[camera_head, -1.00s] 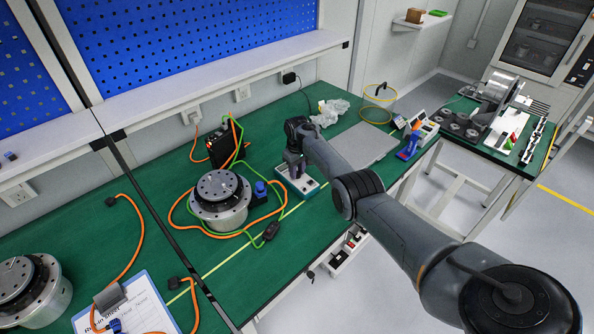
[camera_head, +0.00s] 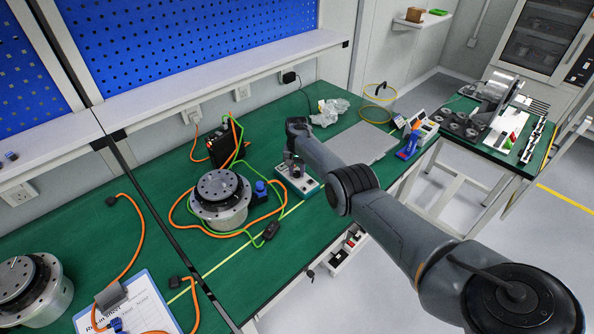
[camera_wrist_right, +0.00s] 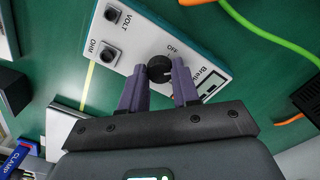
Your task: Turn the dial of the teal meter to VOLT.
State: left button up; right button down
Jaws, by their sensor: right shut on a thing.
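The teal meter (camera_head: 309,190) lies on the green bench, partly hidden under my right gripper in the head view. In the right wrist view the meter (camera_wrist_right: 205,52) shows a pale face with a black dial (camera_wrist_right: 159,69), two sockets marked VOLT and OHM, and part of a display. My right gripper (camera_wrist_right: 158,84) is shut on the dial, one purple finger on each side of it. In the head view my right gripper (camera_head: 294,166) points down over the meter. My left gripper is out of view.
A round metal actuator (camera_head: 220,198) with orange and green cables stands left of the meter. A grey flat panel (camera_head: 358,145) lies to the right. A blue clamp (camera_head: 408,148) stands near the bench edge.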

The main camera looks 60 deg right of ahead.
aim_at(297, 173)
jog(key=shift+m, duration=1.2)
jog(key=c, duration=0.8)
grip_release()
jog(key=shift+r, duration=0.45)
notch_tip(297, 173, up, 10)
jog(key=p, duration=0.5)
